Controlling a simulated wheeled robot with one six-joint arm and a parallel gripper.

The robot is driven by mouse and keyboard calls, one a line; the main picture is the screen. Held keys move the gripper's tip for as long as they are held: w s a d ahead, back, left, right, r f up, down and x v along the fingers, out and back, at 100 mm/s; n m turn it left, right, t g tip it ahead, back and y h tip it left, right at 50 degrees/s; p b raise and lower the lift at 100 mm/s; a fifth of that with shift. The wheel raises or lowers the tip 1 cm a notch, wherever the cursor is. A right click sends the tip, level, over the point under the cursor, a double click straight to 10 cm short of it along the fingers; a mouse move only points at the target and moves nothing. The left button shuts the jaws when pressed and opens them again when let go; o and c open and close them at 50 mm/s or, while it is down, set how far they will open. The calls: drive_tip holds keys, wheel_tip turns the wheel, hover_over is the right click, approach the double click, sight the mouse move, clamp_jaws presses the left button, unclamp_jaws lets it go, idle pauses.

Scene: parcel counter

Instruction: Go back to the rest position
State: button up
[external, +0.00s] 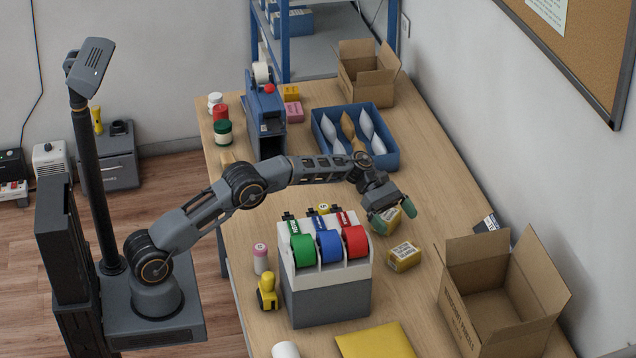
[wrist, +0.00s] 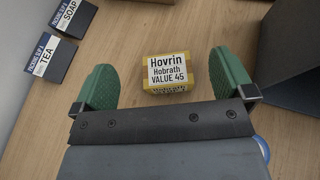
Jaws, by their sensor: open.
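My gripper (external: 394,216) is over the right part of the counter, beside the tape dispenser, with its green fingers spread. In the wrist view my gripper (wrist: 163,65) is open and empty. A small yellow-brown box (wrist: 168,73) with a white label reading "Hovrin Hobrath VALUE 45" lies on the wood beyond and between the fingertips, apart from them.
A dispenser (external: 325,292) with green, blue and red tape rolls stands left of my gripper. Open cartons stand front right (external: 500,300) and at the back (external: 368,80). A blue tray (external: 390,160) lies behind. Dark TEA (wrist: 52,58) and SOAP (wrist: 75,16) packs show in the wrist view.

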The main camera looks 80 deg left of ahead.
drive_tip(key=shift+r, duration=0.25)
drive_tip(key=s+d+r+m+t+y+p, duration=0.1)
drive_tip(key=s+r+m+y+p, duration=0.1)
drive_tip(key=s+r+m+y, duration=0.65)
drive_tip(key=s+d+r+m+y+p, duration=0.1)
drive_tip(key=s+d+r+m+p, duration=0.3)
drive_tip(key=s+r, duration=0.9)
drive_tip(key=s+a+f+m+g+y+b, duration=0.1)
drive_tip(key=s+f+m+b, duration=0.1)
drive_tip(key=s+f, duration=0.4)
drive_tip(key=s+a+f+m+y+b, duration=0.1)
drive_tip(key=s+a+f+m+b, duration=0.1)
drive_tip(key=s+f+m, duration=0.2)
drive_tip(key=s+a+f+m+g+y+b, duration=0.1)
drive_tip(key=s+f+m, duration=0.3)
drive_tip(key=s+f, duration=0.4)
drive_tip(key=shift+s+a+f+g+b, duration=0.3)
drive_tip(key=shift+s+a+b, duration=0.2)
drive_tip(key=shift+s, duration=0.75)
idle(2.5)
